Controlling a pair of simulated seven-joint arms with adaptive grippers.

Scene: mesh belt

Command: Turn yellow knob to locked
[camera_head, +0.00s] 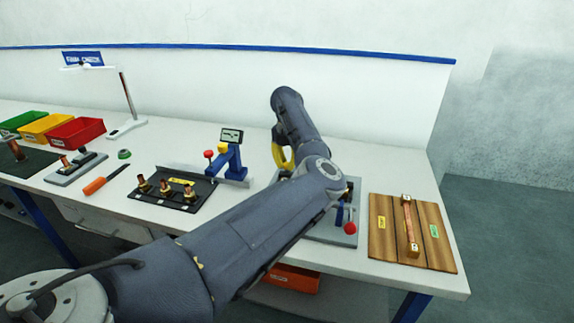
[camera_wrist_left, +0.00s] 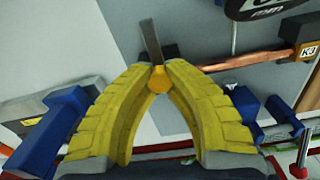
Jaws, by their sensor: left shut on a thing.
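The yellow knob (camera_wrist_left: 158,80) shows in the left wrist view as a small orange-yellow piece between my fingertips. A dark flat bar (camera_wrist_left: 150,40) stands up just behind it. My left gripper (camera_wrist_left: 160,72) has yellow ribbed fingers that close on the knob at their tips. In the head view my left gripper (camera_head: 283,155) is mostly behind my own arm, with only a yellow curve showing, and the knob is hidden. I cannot read the knob's locked marking. My right gripper is not in view.
A copper bar (camera_wrist_left: 250,60) and blue clamp parts (camera_wrist_left: 245,103) lie close to the fingers. A grey fixture plate (camera_head: 345,238) carries a red-ball lever (camera_head: 350,228). A wooden board (camera_head: 383,246) lies to the right, a blue gauge stand (camera_head: 231,160) to the left.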

